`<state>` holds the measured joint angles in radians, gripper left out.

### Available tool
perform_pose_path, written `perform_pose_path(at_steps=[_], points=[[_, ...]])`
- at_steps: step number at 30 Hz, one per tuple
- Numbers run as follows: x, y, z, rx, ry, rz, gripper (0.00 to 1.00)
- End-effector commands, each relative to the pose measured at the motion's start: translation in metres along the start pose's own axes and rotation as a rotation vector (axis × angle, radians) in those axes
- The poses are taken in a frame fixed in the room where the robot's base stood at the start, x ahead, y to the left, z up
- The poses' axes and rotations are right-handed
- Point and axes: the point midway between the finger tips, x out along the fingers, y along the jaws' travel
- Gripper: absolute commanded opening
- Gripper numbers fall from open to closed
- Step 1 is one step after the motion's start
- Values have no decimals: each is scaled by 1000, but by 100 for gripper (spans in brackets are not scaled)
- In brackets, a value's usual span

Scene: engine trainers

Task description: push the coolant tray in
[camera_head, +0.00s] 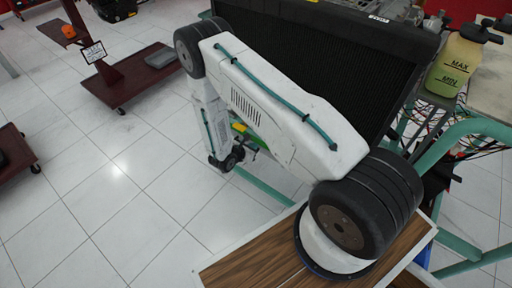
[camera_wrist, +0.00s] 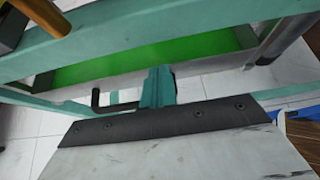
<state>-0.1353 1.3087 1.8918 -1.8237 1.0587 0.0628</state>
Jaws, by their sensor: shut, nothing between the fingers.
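The coolant tray appears to be the long bright green piece (camera_wrist: 150,62) that runs across the wrist view behind a teal frame bar. In the head view, only a small green patch (camera_head: 257,143) shows past my arm, probably part of the same tray. My gripper (camera_wrist: 158,72) has its teal fingers shut with nothing between them, pointing at the green tray. I cannot tell whether the fingertips touch it. A black bent rod (camera_wrist: 98,100) lies just left of the fingers. In the head view, my arm hides most of the tray and the fingers.
A teal tube frame (camera_head: 452,140) carries a large black radiator (camera_head: 310,50). A coolant bottle (camera_head: 458,62) marked MAX and MIN stands at the right, above loose wires. A dark red cart (camera_head: 130,85) stands at the far left. The tiled floor (camera_head: 110,180) between is clear.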

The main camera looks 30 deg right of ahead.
Motion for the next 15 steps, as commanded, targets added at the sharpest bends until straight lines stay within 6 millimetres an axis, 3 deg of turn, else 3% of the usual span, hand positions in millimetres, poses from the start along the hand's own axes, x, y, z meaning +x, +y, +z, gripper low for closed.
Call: perform_pose_path(at_steps=[10, 15], points=[[2, 1, 3, 9, -6, -3, 0], [-15, 3, -7, 5, -4, -1, 0]])
